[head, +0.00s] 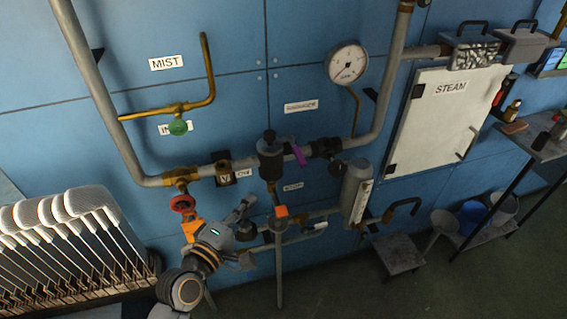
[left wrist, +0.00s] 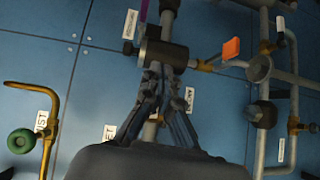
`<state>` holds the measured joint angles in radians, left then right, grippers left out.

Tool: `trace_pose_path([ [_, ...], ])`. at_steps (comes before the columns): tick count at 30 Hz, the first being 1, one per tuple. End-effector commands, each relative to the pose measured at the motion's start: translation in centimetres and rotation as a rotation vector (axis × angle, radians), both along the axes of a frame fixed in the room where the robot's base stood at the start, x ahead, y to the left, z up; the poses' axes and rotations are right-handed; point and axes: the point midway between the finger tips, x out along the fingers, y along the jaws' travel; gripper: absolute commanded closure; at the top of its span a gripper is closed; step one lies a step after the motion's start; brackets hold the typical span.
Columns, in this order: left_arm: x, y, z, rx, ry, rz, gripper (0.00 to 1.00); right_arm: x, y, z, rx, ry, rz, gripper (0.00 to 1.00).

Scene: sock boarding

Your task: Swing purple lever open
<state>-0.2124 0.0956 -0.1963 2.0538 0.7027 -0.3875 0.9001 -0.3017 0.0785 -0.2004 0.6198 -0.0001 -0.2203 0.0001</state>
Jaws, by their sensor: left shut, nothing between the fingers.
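The purple lever (head: 299,156) is a short bar beside the dark valve body (head: 270,160) on the horizontal pipe in the head view. In the left wrist view, part of the purple lever (left wrist: 144,10) shows at the top edge, beyond the dark cylindrical body (left wrist: 165,53). My left gripper (head: 246,207) is below and left of the lever, apart from it in the head view. In the left wrist view its fingers (left wrist: 160,78) are together and empty, pointing toward the dark body. Whether they touch it cannot be told. My right gripper is not in view.
A red handwheel (head: 182,203) and an orange handle (head: 281,211) flank my left gripper. A pressure gauge (head: 347,63) is above the lever. A white STEAM panel (head: 440,115) is at the right. A rack of white sock boards (head: 65,225) stands at the lower left.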

Motion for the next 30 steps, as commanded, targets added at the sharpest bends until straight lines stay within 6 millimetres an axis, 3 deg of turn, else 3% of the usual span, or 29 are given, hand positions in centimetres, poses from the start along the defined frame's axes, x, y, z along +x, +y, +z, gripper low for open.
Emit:
trace_pose_path([
  [1, -0.2, -0.1, 1.7, -0.027, -0.015, -0.006, 1.0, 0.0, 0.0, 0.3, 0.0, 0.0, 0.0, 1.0],
  [4, -0.4, -0.3, 3.1, -0.059, -0.03, -0.012, 1.0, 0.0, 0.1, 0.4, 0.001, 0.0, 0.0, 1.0],
  [17, -0.2, -0.4, 3.4, -0.066, -0.033, -0.013, 1.0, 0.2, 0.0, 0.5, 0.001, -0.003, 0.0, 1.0],
  [23, 2.1, -1.6, 3.7, -0.067, -0.033, -0.014, 1.0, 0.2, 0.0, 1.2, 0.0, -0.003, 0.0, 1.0],
  [30, 6.8, -4.0, 3.7, -0.066, -0.033, -0.015, 1.0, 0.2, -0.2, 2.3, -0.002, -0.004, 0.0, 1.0],
])
